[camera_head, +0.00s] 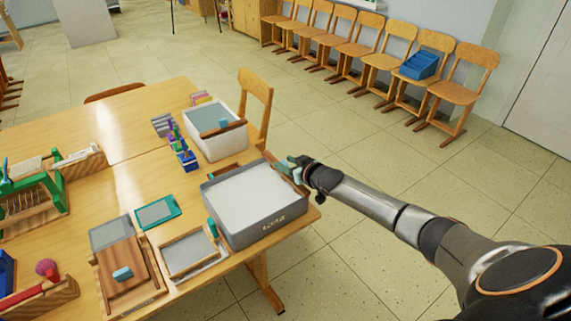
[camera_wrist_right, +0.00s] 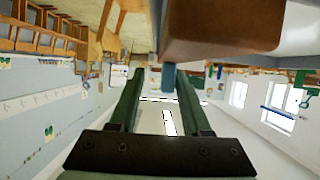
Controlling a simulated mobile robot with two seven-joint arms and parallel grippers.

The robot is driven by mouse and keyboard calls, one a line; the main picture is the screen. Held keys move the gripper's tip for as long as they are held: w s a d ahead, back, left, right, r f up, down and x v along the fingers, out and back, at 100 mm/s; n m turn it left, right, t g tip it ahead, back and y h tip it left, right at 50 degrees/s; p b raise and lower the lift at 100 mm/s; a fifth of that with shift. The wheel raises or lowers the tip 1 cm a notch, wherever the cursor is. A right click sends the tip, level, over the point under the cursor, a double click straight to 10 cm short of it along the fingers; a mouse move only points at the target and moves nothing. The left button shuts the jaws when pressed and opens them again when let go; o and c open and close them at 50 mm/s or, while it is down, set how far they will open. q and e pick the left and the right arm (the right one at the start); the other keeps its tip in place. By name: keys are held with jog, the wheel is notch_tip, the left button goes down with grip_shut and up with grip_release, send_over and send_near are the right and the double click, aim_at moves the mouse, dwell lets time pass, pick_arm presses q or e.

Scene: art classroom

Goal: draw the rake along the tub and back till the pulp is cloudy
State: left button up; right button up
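A grey tub (camera_head: 270,229) with a smooth white filling stands at the table's right corner; its front lettering is too small to read. Behind it, a white tub (camera_head: 214,151) holds a grey surface. A wooden bar with a blue knob, seemingly the rake (camera_head: 234,126), lies across that tub. My right gripper (camera_head: 285,167) is by the grey tub's far right edge. In the right wrist view its green fingers (camera_wrist_right: 160,88) are apart with nothing clamped. A wooden block (camera_wrist_right: 225,25) with a blue peg (camera_wrist_right: 168,76) shows close beyond the fingers, apparently the rake. My left gripper is out of view.
A wooden chair (camera_head: 256,100) stands close behind the white tub. Framed screens (camera_head: 190,252), a wooden board (camera_head: 125,270) and small colored blocks (camera_head: 185,157) crowd the table left of the tubs. The floor right of the table is clear up to a row of chairs (camera_head: 400,60).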

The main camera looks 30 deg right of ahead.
jog(key=shift+s+a, duration=0.15)
jog(key=shift+s, duration=0.2)
jog(key=p+v, duration=0.2)
jog(key=v, duration=1)
jog(key=shift+w+r, duration=0.1)
jog(key=shift+r, duration=0.05)
jog(key=s+a+f+n+g, duration=0.1)
jog(key=s+a+f+g, duration=0.5)
jog(key=s+a, duration=0.6)
jog(key=s+a+r+g, duration=0.1)
jog(key=s+a+g, duration=0.15)
jog(key=s, duration=0.55)
jog(key=s+a+g, duration=0.2)
jog(key=s+a, duration=0.2)
jog(key=s, duration=0.4)
jog(key=w+a+f+t+y, duration=0.1)
jog(key=w+a+f+t, duration=0.1)
jog(key=f, duration=0.3)
jog(key=w+a+f+t+y, duration=0.1)
jog(key=w+a+f+t, duration=0.1)
jog(key=f+t, duration=0.2)
notch_tip(320, 180, down, 2)
jog(key=shift+f+n, duration=0.15)
jog(key=shift+n, duration=0.15)
